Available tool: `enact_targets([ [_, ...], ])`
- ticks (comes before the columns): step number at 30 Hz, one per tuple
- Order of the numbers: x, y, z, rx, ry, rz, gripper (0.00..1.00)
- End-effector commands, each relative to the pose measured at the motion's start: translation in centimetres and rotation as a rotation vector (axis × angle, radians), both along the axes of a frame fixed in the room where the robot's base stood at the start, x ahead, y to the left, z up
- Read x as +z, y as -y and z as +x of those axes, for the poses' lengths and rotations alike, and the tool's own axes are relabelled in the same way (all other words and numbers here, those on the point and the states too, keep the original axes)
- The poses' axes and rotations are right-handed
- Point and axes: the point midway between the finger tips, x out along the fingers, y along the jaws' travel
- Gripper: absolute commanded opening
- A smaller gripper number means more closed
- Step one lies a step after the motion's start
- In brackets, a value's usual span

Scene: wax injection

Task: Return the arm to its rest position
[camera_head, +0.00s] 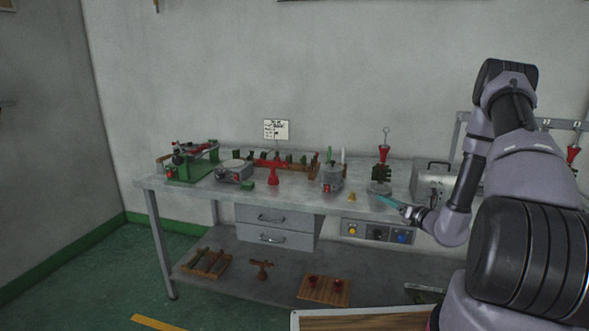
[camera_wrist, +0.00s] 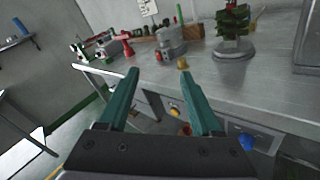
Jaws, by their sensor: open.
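My arm reaches in from the right side of the head view. My gripper (camera_head: 388,201) is near the front edge of the metal workbench (camera_head: 330,205), just in front of a round-based stand. In the wrist view my gripper (camera_wrist: 162,95) shows two teal fingers spread apart with nothing between them. The fingers point toward the bench edge and the things on it. A small yellow-brass piece (camera_wrist: 183,63) lies on the bench beyond the fingertips; it also shows in the head view (camera_head: 352,197).
On the bench stand a green machine (camera_head: 190,163), a red stand (camera_head: 273,175), a grey pot (camera_head: 332,177), a green-and-red tree on a stand (camera_head: 381,172) and a metal box (camera_head: 432,182). Drawers (camera_head: 272,226) and a button panel (camera_head: 376,233) hang below. Green floor is clear at left.

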Motion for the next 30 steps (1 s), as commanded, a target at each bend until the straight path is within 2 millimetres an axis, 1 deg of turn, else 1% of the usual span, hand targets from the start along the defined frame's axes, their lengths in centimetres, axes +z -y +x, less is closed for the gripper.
enact_targets([
  [1,3.3,-1.8,0.2,0.090,0.045,-0.045,0.66],
  [2,4.9,-3.0,0.0,0.148,0.066,-0.071,0.66],
  [3,6.9,-4.5,-0.4,0.221,0.093,-0.107,0.66],
  [4,8.4,-5.6,-0.8,0.275,0.113,-0.136,0.66],
  [6,11.6,-8.0,-2.0,0.399,0.160,-0.211,0.66],
  [8,14.2,-9.9,-3.3,0.501,0.199,-0.279,0.66],
  [9,15.7,-11.1,-4.4,0.568,0.224,-0.329,0.66],
  [11,17.7,-12.7,-6.1,0.665,0.262,-0.405,0.66],
  [12,19.0,-13.7,-7.3,0.727,0.286,-0.459,0.66],
  [14,20.7,-14.9,-9.2,0.816,0.323,-0.545,0.66],
  [15,21.6,-15.6,-10.6,0.874,0.346,-0.605,0.66],
  [17,23.0,-16.3,-12.6,0.954,0.381,-0.699,0.66],
  [18,23.8,-16.7,-13.9,1.006,0.403,-0.765,0.66],
  [22,25.9,-17.3,-18.2,1.155,0.476,-0.989,0.66],
  [26,27.6,-16.8,-21.9,1.271,0.545,-1.233,0.66],
  [30,29.4,-15.4,-25.3,1.355,0.616,-1.517,0.66],
])
